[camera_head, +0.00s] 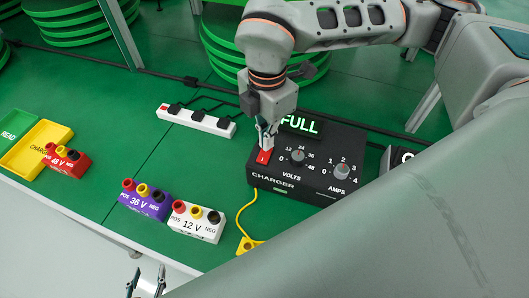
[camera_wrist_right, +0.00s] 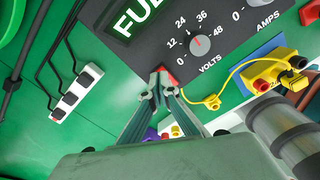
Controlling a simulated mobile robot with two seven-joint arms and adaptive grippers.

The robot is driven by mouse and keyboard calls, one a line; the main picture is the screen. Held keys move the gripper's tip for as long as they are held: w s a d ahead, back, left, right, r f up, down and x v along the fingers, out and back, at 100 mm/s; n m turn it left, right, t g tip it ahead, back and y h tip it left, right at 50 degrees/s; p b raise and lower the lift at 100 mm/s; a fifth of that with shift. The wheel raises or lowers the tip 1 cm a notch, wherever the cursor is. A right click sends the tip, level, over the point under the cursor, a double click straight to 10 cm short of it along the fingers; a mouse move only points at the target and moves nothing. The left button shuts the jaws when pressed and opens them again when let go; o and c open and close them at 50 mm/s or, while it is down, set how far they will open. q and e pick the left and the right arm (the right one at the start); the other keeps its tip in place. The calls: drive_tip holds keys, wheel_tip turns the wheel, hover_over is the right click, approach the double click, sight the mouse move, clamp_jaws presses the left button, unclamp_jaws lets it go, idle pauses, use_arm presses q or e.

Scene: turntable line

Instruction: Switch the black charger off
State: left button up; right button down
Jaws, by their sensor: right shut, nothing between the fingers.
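The black charger (camera_head: 318,172) stands on the green table, with VOLTS and AMPS dials and a lit green FULL display (camera_head: 299,125). Its red switch (camera_head: 262,157), marked I, is at the front left of its top. My right gripper (camera_head: 266,143) is shut and empty, pointing down at the switch's rear part. In the right wrist view, the fingertips (camera_wrist_right: 160,82) overlap the switch (camera_wrist_right: 172,77), partly hiding it; whether they touch is unclear. My left gripper (camera_head: 146,282) is at the bottom edge, off the table, its two fingers apart.
A white power strip (camera_head: 196,120) lies behind. Purple 36 V (camera_head: 145,203), white 12 V (camera_head: 197,224) and red 48 V (camera_head: 68,161) batteries stand left. A yellow cable (camera_head: 240,213) runs beside the charger.

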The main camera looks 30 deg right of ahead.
drive_tip(key=shift+f+b, duration=0.45)
drive_tip(key=shift+f, duration=0.3)
idle(0.3)
drive_tip(key=shift+r, duration=0.1)
drive_tip(key=shift+r+p, duration=1.2)
drive_tip(key=shift+r, duration=0.9)
drive_tip(key=shift+r+p, duration=0.65)
drive_tip(key=shift+r, duration=0.7)
